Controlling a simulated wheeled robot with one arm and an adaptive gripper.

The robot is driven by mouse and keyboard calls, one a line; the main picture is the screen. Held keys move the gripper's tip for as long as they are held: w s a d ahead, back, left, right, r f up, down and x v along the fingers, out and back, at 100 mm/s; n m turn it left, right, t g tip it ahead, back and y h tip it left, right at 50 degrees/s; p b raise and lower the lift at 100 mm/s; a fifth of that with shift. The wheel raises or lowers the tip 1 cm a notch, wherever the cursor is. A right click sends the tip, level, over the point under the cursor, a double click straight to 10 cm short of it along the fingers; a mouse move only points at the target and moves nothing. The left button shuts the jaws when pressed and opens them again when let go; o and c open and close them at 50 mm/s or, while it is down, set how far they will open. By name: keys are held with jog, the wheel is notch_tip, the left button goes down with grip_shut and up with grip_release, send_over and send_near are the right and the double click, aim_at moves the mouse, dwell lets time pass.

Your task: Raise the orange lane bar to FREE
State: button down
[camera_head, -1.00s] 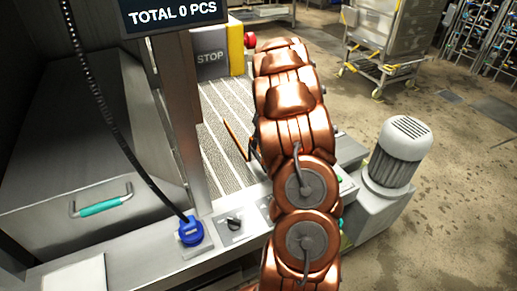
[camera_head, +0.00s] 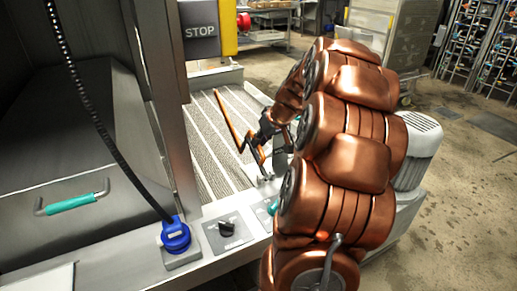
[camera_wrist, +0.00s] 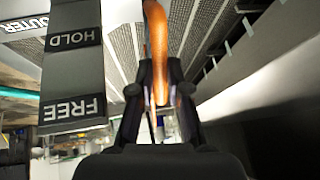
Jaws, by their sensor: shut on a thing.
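The orange lane bar (camera_head: 227,118) stands tilted over the grey ribbed conveyor in the head view, its upper end leaning left. It also shows in the wrist view (camera_wrist: 156,40), running up between my fingers. My gripper (camera_head: 257,146) is shut on the orange bar near its lower part; in the wrist view both dark fingers (camera_wrist: 160,78) press around it. The bar's pivot is hidden or too small to make out.
A steel post (camera_head: 160,90) and a dark STOP box (camera_head: 200,31) with a red button stand by the conveyor (camera_head: 207,130). A blue plug (camera_head: 175,236) with a black cable and a black knob (camera_head: 226,228) sit on the front ledge. A grey motor (camera_head: 415,150) stands right of my arm.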

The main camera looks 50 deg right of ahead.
jog(key=shift+s+r+b, duration=0.1)
jog(key=shift+s+b, duration=0.1)
jog(key=shift+b, duration=0.2)
jog(key=shift+r, duration=0.1)
jog(key=c, duration=1.4)
grip_release()
jog(key=shift+s+t, duration=0.15)
jog(key=shift+t, duration=0.15)
jog(key=shift+o, duration=1.3)
jog(key=shift+a, duration=0.1)
jog(key=shift+r, duration=0.1)
jog(key=v, duration=1.1)
jog(key=shift+s+r, duration=0.2)
jog(key=shift+r, duration=0.1)
